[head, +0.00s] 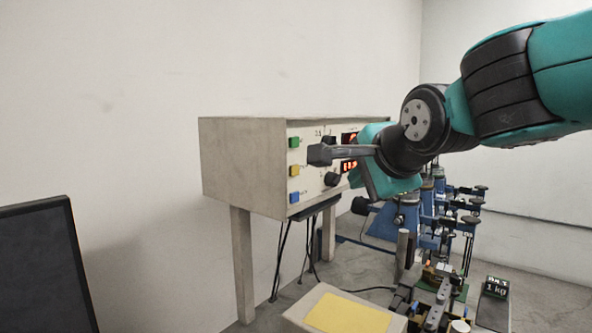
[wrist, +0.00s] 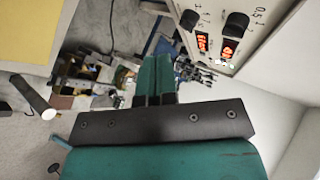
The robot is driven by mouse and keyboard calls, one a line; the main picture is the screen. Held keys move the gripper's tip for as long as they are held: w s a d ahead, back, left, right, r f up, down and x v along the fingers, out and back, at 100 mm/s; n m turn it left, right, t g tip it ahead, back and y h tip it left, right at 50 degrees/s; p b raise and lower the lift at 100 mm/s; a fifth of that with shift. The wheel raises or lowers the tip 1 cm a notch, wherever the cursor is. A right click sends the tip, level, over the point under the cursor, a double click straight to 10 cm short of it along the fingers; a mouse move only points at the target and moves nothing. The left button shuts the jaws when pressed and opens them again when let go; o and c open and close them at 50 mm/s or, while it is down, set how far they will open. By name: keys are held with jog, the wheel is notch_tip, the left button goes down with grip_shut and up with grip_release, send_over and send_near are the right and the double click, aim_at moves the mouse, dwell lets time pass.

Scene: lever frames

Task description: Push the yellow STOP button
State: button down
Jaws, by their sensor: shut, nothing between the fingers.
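The yellow button (head: 294,171) is on the front of a pale control box (head: 243,165), at its left edge, between a green button (head: 294,142) and a blue button (head: 295,197). Its label is too small to read. The wrist view shows part of the box (wrist: 268,48) with knobs and red displays, but none of these buttons. My gripper (wrist: 156,62) is shut and empty, its teal fingers together. In the head view my arm's end is in front of the box's right part, right of the yellow button and apart from it. It hides part of the panel.
The box stands on legs with cables below. A dark knob (head: 332,179) and red display (head: 349,166) are close to my arm. Blue equipment (head: 400,217) and a yellow-topped block (head: 347,315) are lower down. A dark screen (head: 45,270) is at left. Space left of the box is clear.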

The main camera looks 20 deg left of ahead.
jog(key=shift+a, duration=0.1)
jog(key=p, duration=0.5)
send_near(301, 179)
notch_tip(301, 179, down, 2)
jog(key=w, duration=0.2)
jog(key=shift+w+a+f, duration=0.2)
jog(key=shift+w+a, duration=0.25)
dwell(1.5)
jog(key=shift+w+a+p, duration=0.15)
jog(key=shift+a+p, duration=0.15)
jog(key=shift+a, duration=0.05)
jog(key=shift+w+a, duration=0.1)
jog(key=shift+a, duration=0.25)
dwell(0.6)
jog(key=shift+d, duration=0.1)
jog(key=shift+s+d+b, duration=0.3)
jog(key=shift+d+b, duration=0.3)
jog(key=shift+b, duration=0.05)
